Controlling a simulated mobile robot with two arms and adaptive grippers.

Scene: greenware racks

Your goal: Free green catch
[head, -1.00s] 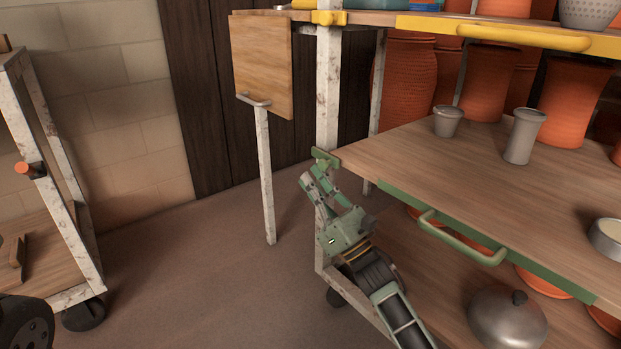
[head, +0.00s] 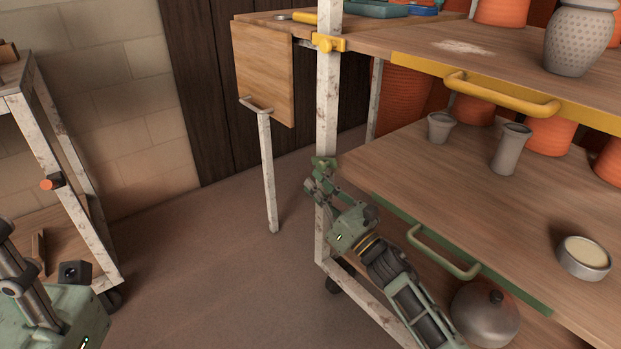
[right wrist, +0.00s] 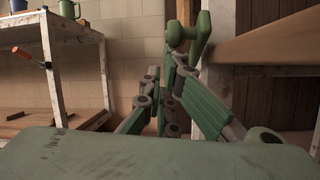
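The green catch (head: 322,164) sits on the pale, worn rack post at the corner of the green-fronted shelf. It also shows at the top of the right wrist view (right wrist: 203,40), with a rounded end on its left. My right gripper (head: 313,183) is just below the catch, its fingers pointing up at it. In the right wrist view its fingertips (right wrist: 171,66) are close together right under the rounded end. I cannot tell whether they grip it. Part of my left arm shows at the lower left of the head view; its gripper is out of view.
The green-handled shelf (head: 400,172) holds grey pots and a round dish (head: 584,258). Above it is a shelf with a yellow handle (head: 500,95) and a yellow catch (head: 329,43). Another rack (head: 65,170) stands at left. The floor between is clear.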

